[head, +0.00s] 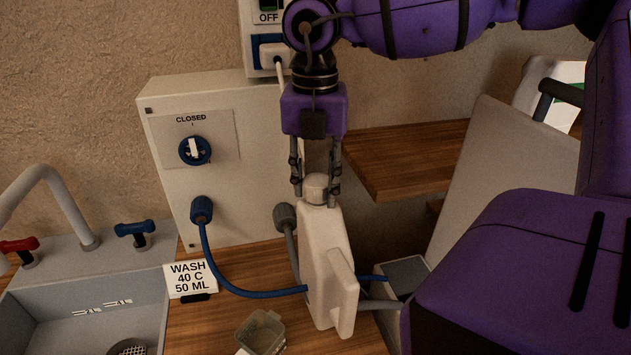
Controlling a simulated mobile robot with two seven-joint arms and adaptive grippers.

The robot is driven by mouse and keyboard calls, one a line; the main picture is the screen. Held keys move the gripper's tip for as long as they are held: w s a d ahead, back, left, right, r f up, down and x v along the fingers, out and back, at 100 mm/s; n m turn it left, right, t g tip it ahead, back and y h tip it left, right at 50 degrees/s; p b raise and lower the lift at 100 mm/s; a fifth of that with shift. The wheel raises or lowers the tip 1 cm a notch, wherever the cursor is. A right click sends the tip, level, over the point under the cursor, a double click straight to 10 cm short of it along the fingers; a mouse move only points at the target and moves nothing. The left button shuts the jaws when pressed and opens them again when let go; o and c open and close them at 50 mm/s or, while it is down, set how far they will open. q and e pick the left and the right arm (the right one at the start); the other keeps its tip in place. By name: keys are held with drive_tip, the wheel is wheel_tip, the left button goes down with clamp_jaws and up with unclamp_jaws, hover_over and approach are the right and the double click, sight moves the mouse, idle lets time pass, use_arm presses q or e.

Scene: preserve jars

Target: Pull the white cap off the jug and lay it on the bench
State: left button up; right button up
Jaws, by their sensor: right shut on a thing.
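The white jug (322,260) stands upright on the wooden bench (215,325), with its handle toward the front right. The white cap (316,188) sits at the top of the jug, and I see no clear gap between them. My right gripper (316,198) points straight down from above, its two fingers on either side of the cap, shut on it. My left gripper is not in view.
A small clear container (261,332) stands in front. A sink (85,300) and a WASH sign (190,279) are at left.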

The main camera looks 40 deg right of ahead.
sight(315, 179)
drive_tip(key=shift+r, duration=1.55)
drive_tip(key=shift+r+p, duration=0.35)
drive_tip(key=shift+r, duration=1.65)
